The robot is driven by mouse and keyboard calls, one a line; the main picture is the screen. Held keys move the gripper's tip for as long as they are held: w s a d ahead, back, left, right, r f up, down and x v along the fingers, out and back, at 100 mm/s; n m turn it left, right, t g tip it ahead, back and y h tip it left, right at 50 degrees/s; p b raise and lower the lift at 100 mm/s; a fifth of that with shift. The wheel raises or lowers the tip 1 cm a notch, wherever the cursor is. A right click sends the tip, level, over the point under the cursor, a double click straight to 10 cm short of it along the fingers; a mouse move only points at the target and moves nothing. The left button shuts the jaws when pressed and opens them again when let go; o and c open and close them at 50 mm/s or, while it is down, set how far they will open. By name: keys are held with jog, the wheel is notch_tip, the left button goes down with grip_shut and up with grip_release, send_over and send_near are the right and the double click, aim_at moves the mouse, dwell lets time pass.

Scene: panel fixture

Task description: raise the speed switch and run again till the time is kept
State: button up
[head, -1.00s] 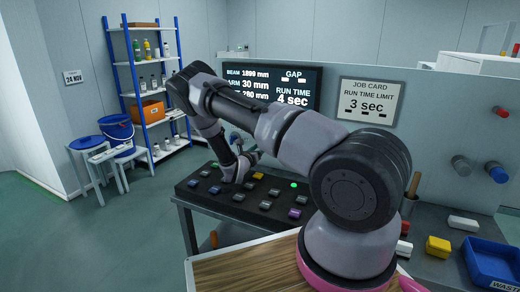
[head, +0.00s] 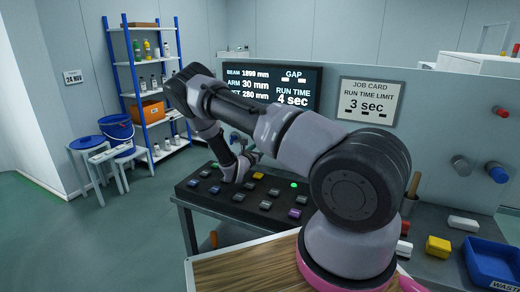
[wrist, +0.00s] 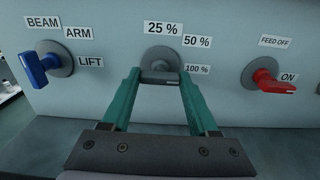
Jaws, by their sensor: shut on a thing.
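In the wrist view, the grey speed switch (wrist: 160,57) sits on the panel with labels 25 %, 50 % and 100 % around its upper and right side. My gripper (wrist: 160,78) has its green fingers shut on the switch's handle; which label it points to I cannot tell. In the head view my gripper (head: 240,165) is small and partly hidden above the dark button console. The display (head: 272,88) reads RUN TIME 4 sec. The job card (head: 367,102) reads RUN TIME LIMIT 3 sec.
A blue switch (wrist: 38,67) labelled BEAM, ARM, LIFT is to the left. A red switch (wrist: 270,82) by FEED OFF and ON is to the right. The console (head: 245,198) has several buttons and a lit green light (head: 294,185). A blue bin (head: 492,265) stands at right.

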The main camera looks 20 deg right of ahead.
jog(key=o, duration=1.4)
jog(key=shift+a, duration=0.1)
jog(key=v, duration=1)
jog(key=shift+s+a, duration=0.25)
